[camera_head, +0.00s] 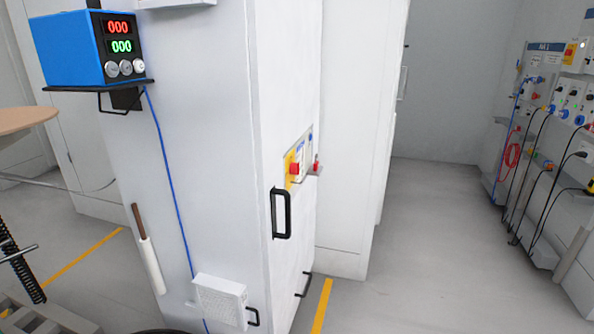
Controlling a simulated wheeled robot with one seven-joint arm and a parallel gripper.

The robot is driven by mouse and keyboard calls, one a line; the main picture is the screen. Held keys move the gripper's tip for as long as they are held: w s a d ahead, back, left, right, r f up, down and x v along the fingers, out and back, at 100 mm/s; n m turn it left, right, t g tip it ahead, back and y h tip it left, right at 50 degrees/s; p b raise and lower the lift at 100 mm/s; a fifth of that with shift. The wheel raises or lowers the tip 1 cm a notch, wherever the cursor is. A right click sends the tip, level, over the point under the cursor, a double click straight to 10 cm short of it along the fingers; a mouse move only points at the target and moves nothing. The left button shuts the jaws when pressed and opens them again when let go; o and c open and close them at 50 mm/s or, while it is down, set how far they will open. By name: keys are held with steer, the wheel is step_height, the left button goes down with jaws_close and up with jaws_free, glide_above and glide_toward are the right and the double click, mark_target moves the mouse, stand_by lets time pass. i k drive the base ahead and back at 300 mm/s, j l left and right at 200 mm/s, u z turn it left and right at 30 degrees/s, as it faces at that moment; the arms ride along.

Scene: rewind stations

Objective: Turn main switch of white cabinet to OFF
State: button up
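The white cabinet (215,130) stands tall in the middle of the head view, seen from its corner. On its narrow right-hand face is a main switch (294,169), a red knob on a yellow plate. A second small red part (316,164) sticks out just to its right, on a lighter panel. The switch is small and seen at a steep angle, so its position cannot be read. A black door handle (281,214) sits just below the switch. My gripper is not in view.
A blue power supply (75,48) with red and green displays rests on a black bracket at the cabinet's left side. A white box (220,300) is low on the same side. A panel with cables (545,110) stands at the right. The grey floor (430,240) between is clear.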

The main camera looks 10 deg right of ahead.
mark_target(295, 168)
steer(key=i+l+z, duration=0.1)
steer(key=i+l, duration=0.9)
steer(key=i, duration=0.25)
steer(key=i+l+z, duration=0.15)
steer(key=i+l, duration=0.35)
steer(key=i, duration=0.1)
